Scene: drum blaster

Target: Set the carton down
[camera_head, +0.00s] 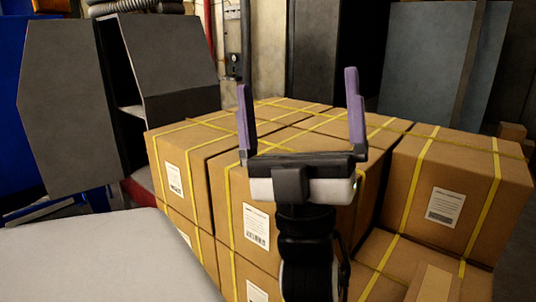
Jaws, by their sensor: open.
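My gripper (301,110) is open, with its two purple-padded fingers spread wide and pointing up and away in the picture. Nothing shows between the fingers. Behind it stand several brown cartons with yellow straps, stacked close together. One strapped carton (462,195) with a white label stands at the right, and another (180,165) stands at the left. A carton (241,205) in the middle is partly hidden by my gripper and arm. I cannot tell which carton the task means.
A dark grey metal cabinet (62,110) stands at the left, with an open gap beside it. A pale rounded surface (100,262) fills the lower left. Grey panels (425,60) stand behind the stack. A small brown box (512,131) lies at the far right.

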